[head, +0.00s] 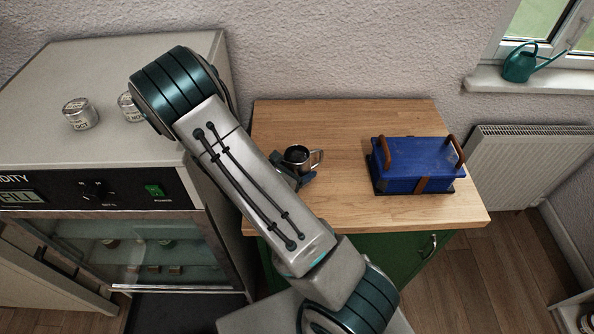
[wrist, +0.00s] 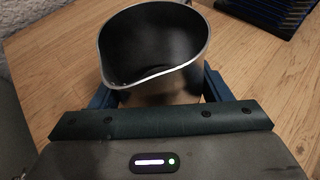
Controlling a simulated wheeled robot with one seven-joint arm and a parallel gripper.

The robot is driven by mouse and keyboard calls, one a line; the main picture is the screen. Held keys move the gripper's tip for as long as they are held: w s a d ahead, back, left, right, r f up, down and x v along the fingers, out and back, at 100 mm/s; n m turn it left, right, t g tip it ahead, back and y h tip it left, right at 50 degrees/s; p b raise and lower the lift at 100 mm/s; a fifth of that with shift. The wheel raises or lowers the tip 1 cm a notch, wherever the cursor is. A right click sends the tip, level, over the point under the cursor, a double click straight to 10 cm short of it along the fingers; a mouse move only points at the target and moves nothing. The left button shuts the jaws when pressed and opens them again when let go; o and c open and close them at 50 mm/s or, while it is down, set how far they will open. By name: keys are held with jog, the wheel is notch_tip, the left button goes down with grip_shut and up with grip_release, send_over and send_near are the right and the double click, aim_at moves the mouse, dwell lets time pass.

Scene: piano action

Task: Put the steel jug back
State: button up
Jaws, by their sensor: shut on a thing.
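The steel jug (head: 298,157) is a small metal jug with a handle on its right, over the wooden top of the green cabinet. In the wrist view the jug (wrist: 153,50) is upright, with its spout toward my gripper and a dark, empty-looking inside. My gripper (wrist: 158,92) is shut on the jug, one blue finger on each side of its body. In the head view my gripper (head: 297,178) is partly hidden behind my arm. I cannot tell whether the jug's base touches the wood.
A blue box with brown handles (head: 418,166) sits on the wooden top (head: 345,120), right of the jug. A humidity cabinet (head: 150,205) stands left, with two labelled tins (head: 80,114) on top. The wood between jug and box is clear. A green watering can (head: 520,65) stands on the sill.

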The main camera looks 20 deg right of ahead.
jog(key=shift+r, duration=0.1)
jog(key=shift+f, duration=0.2)
jog(key=o, duration=1.2)
jog(key=shift+r, duration=0.15)
